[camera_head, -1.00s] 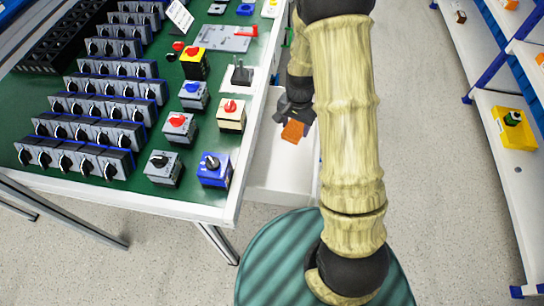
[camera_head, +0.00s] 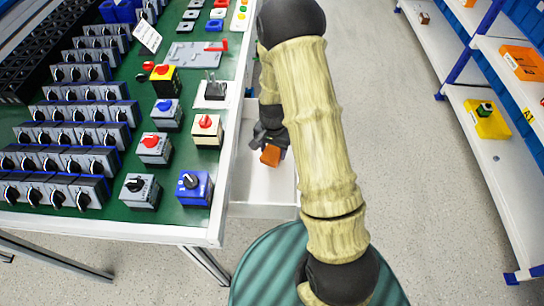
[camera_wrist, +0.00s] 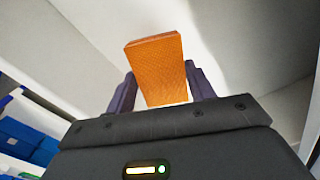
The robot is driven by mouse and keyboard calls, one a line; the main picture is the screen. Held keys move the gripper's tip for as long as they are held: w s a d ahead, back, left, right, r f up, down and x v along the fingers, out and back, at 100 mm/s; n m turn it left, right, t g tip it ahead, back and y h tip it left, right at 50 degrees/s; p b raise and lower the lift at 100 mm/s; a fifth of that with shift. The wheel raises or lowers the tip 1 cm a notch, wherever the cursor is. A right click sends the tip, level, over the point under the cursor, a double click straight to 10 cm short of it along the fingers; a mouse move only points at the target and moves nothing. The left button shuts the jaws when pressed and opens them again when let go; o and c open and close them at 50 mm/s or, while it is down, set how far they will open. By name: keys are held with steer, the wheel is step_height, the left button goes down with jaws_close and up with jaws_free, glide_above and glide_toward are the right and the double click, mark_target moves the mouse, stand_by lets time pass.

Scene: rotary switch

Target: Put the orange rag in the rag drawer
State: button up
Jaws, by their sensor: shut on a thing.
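The orange rag (camera_head: 271,155) is a small flat block held at the tip of my gripper (camera_head: 272,140). In the wrist view the rag (camera_wrist: 158,70) stands between the two dark fingers of my gripper (camera_wrist: 161,92), which are shut on it. A white open drawer (camera_head: 262,190) juts from the right side of the green-topped table. In the head view my gripper and the rag are over or inside the drawer; the exact height is hard to tell. White drawer surfaces (camera_wrist: 235,30) surround the rag in the wrist view. My arm hides part of the drawer.
The green table (camera_head: 110,215) holds rows of grey rotary switches (camera_head: 75,135) and several coloured switch boxes near its right edge, including a blue one (camera_head: 195,187). A shelf (camera_head: 500,150) with a yellow bin (camera_head: 486,119) stands at the right. The floor between is clear.

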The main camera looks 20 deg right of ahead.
mark_target(273, 152)
steer(key=shift+f+b, duration=0.35)
steer(key=shift+f, duration=1.45)
steer(key=shift+f, duration=0.15)
steer(key=o, duration=0.9)
steer(key=shift+o, duration=0.2)
step_height(273, 152, up, 11)
steer(key=shift+r+p, duration=0.1)
steer(key=shift+p, duration=0.9)
steer(key=shift+r, duration=0.55)
